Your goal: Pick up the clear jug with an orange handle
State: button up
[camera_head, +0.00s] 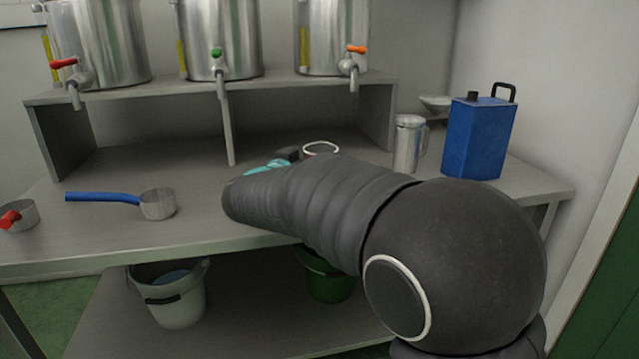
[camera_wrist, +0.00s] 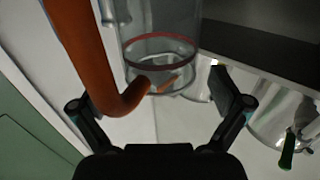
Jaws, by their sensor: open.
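The clear jug (camera_wrist: 165,30) fills the top middle of the wrist view. It has a dark red band near one end, and its orange handle (camera_wrist: 82,45) runs down the left side. My gripper (camera_wrist: 152,90) is open, with one finger on each side of the jug's near end and the handle on the left finger's side. I cannot tell whether the fingers touch it. In the head view my arm hides most of the gripper and jug. A pale ring (camera_head: 320,148) shows behind my arm; it may be the jug's rim.
A steel jug (camera_head: 407,146) and a blue can (camera_head: 479,138) stand on the bench (camera_head: 210,225) to the right. A blue-handled ladle (camera_head: 157,204) and a red-handled cup (camera_head: 24,214) lie left. Steel tanks (camera_head: 222,35) stand on the raised shelf (camera_head: 180,91) behind. Buckets sit below.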

jog(key=c, duration=1.6)
jog(key=shift+o, duration=0.2)
